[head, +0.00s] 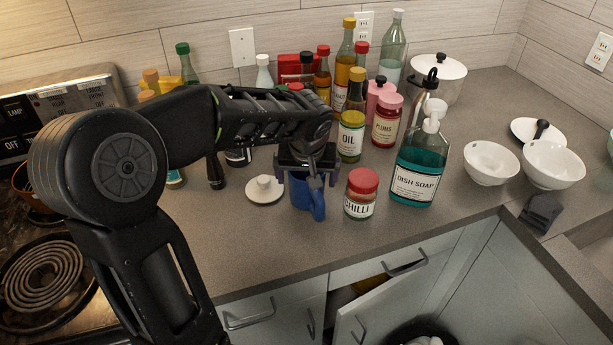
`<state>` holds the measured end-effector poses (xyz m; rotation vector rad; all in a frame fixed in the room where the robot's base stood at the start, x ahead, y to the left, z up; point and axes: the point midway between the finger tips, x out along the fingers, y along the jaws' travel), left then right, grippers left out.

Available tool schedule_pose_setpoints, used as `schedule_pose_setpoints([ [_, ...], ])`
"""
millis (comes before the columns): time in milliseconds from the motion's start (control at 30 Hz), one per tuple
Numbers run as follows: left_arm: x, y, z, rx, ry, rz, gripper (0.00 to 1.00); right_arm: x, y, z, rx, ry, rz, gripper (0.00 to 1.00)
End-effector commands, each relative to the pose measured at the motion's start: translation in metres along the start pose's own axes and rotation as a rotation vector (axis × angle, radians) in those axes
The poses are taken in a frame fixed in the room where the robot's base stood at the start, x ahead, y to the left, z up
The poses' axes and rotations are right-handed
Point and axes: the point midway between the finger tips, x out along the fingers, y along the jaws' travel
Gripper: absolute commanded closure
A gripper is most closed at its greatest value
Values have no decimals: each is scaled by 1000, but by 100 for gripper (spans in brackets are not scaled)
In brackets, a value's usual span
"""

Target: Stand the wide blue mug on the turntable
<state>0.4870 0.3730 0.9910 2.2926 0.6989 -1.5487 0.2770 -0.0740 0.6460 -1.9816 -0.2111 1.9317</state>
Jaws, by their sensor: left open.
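The blue mug (302,194) stands on the grey counter near its front edge, left of the chilli jar. Its upper part is hidden by my left gripper (309,172). The gripper is open, with its dark fingers at the mug's upper part; I cannot tell whether they touch it. My left arm comes in from the left and crosses above the counter. I cannot make out a turntable; the arm covers part of the counter behind. My right gripper is not in view.
The chilli jar (361,194) stands close right of the mug, a small white lid or dish (265,190) close left. White bowls (553,166) stand right. A cabinet door below the counter hangs open.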

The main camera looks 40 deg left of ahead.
Motion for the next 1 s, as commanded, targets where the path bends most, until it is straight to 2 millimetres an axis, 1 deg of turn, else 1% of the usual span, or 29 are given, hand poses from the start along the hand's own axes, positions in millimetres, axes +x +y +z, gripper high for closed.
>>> schedule_pose_setpoints([
  [200,-2,0,-1,0,0,0,5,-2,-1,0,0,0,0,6],
  [267,-5,0,-2,0,0,0,5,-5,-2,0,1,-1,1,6],
  [367,-13,0,-2,0,3,0,5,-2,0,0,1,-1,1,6],
  [467,-28,0,-2,-1,4,2,5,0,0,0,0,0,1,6],
  [700,-79,1,-2,-1,6,3,5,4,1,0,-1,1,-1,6],
  [800,-98,0,-2,-1,4,2,5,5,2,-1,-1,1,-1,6],
  [900,-112,0,-1,-1,2,1,5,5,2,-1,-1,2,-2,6],
  [1000,-120,0,-1,0,1,1,5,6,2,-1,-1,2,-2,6],
])
